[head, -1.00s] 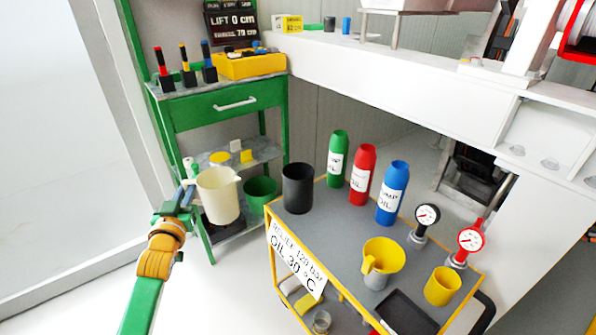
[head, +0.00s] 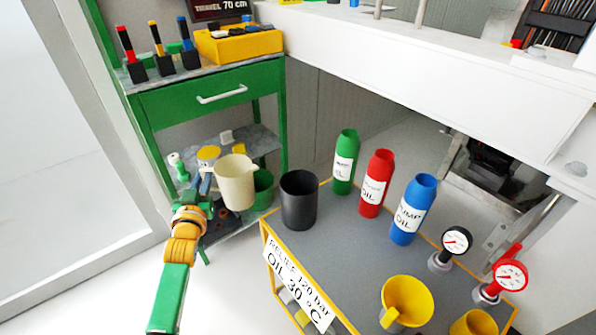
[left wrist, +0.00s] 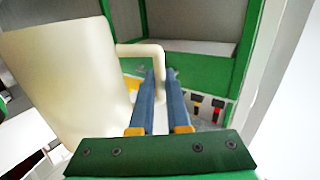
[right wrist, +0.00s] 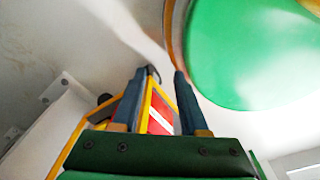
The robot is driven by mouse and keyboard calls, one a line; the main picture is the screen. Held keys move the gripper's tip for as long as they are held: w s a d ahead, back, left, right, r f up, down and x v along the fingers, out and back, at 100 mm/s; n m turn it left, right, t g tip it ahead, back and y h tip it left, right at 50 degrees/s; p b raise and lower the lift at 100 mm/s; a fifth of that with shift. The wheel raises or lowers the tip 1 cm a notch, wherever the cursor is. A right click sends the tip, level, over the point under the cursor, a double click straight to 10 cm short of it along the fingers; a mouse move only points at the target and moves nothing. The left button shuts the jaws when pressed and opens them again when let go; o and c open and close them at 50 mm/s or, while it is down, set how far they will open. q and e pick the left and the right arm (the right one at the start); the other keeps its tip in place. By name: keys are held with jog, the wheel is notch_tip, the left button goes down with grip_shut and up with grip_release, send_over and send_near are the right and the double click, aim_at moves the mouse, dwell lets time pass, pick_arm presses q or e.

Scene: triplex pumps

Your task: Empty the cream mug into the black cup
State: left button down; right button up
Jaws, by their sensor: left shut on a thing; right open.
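The cream mug (head: 236,184) is upright, held in the air left of the black cup (head: 299,203), with a gap between them. The black cup stands upright at the left corner of the grey cart top. My left gripper (head: 207,180) is shut on the mug's handle (left wrist: 152,48); in the left wrist view the mug (left wrist: 58,85) fills the left side and the fingers (left wrist: 159,78) are at the handle. The mug's contents cannot be made out. My right gripper (right wrist: 165,75) is open and empty, seen only in the right wrist view.
Green (head: 345,163), red (head: 376,185) and blue (head: 413,212) bottles stand behind and right of the black cup. A green cup (head: 263,190) is behind the mug. A yellow funnel (head: 406,302) and two gauges (head: 457,242) are further right. The green shelf unit (head: 140,112) stands behind.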

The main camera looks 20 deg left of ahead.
pick_arm(q)
jog(key=shift+s+d+r, duration=0.15)
jog(key=shift+s+r, duration=0.2)
jog(key=shift+d+r+m, duration=0.2)
jog(key=shift+r+m, duration=0.1)
jog(key=shift+m, duration=0.1)
jog(key=w+d+r+m+t+h+p, duration=0.1)
jog(key=d+r+m+t+h+p, duration=0.1)
jog(key=d+r+m+p, duration=0.4)
jog(key=shift+w+d+r+m+p, duration=0.3)
jog(key=shift+d+r+m, duration=2.45)
jog(key=shift+r+m, duration=1.75)
pick_arm(e)
notch_tip(320, 180, up, 7)
jog(key=shift+s+a+f, duration=0.2)
jog(key=shift+s+a, duration=0.05)
jog(key=shift+s, duration=0.15)
pick_arm(q)
jog(key=shift+d, duration=0.1)
pick_arm(e)
jog(key=shift+r, duration=0.1)
pick_arm(q)
jog(key=shift+d+r+m, duration=0.15)
jog(key=shift+d+m, duration=0.1)
jog(key=shift+m, duration=0.05)
pick_arm(e)
jog(key=shift+r, duration=0.1)
